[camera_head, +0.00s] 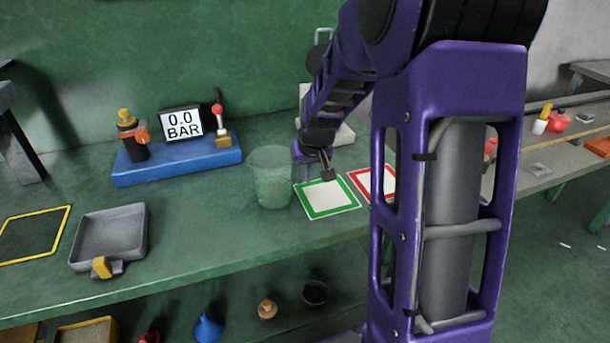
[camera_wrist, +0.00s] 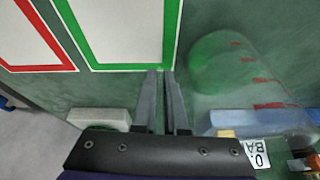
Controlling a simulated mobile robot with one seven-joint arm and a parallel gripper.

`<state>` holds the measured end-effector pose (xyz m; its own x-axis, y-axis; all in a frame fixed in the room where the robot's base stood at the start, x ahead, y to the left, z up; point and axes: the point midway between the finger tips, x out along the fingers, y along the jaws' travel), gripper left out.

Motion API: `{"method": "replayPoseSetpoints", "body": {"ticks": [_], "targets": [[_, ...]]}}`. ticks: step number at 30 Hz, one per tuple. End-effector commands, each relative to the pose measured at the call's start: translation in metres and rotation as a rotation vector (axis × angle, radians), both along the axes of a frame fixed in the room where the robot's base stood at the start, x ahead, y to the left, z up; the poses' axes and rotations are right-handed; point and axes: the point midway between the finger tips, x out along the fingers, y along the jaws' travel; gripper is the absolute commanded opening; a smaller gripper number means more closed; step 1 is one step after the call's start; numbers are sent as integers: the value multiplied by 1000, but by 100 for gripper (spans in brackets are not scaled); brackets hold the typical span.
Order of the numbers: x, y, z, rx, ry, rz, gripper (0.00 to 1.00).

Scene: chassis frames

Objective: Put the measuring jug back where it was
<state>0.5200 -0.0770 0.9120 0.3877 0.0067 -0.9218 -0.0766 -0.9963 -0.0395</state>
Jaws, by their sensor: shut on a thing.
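The clear measuring jug (camera_head: 271,180) is upright over the green bench, just left of a white mat with a green border (camera_head: 328,198). I cannot tell whether its base touches the bench. In the wrist view the jug (camera_wrist: 240,75) shows red marks and lies right of the fingers. My gripper (camera_head: 325,172) is at the jug's right side, above the green-bordered mat. In the wrist view my gripper (camera_wrist: 164,78) has its fingers close together, shut on the jug; the gripped part is hard to make out. A red-bordered mat (camera_head: 377,182) is partly hidden by my arm.
A blue stand (camera_head: 180,165) with a 0.0 BAR display (camera_head: 181,122) is behind and left of the jug. A grey tray (camera_head: 110,235) and a yellow-outlined square (camera_head: 35,235) lie further left. Bench between tray and jug is clear. Several items sit on a lower shelf.

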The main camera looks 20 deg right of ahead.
Motion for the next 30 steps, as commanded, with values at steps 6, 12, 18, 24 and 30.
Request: {"method": "replayPoseSetpoints", "body": {"ticks": [6,12,18,24,30], "targets": [[0,0,-3,0,0,0,22],[0,0,-3,0,0,0,40],[0,0,-1,0,0,0,40],[-7,-1,20,-1,-3,-1,40],[-24,-1,62,-1,-5,-1,40]]}}
